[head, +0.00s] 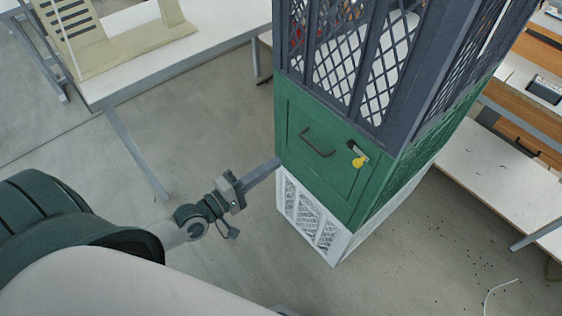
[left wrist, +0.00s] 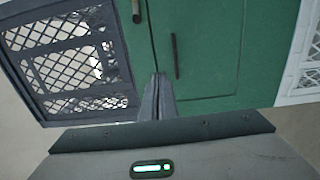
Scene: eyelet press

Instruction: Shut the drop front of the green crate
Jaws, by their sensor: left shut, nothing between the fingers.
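The green crate (head: 368,215) is the middle one of a stack. Its drop front (head: 315,180) stands upright in the crate's face, with a dark bar handle (head: 317,146) and a yellow-tipped latch (head: 358,158) near its upper right. In the left wrist view the drop front (left wrist: 215,60) shows a thin dark line along its upper edge; I cannot tell if it is fully flush. My left gripper (head: 277,163) is shut and empty at the crate's left edge. Its fingertips also show in the left wrist view (left wrist: 157,78), before the green face; contact is unclear. My right gripper is out of view.
A dark grey lattice crate (head: 365,65) sits on top of the green one, and a white crate (head: 310,222) is below it. White tables stand at the upper left (head: 180,45) and right (head: 490,185). Open floor (head: 235,120) lies left of the stack.

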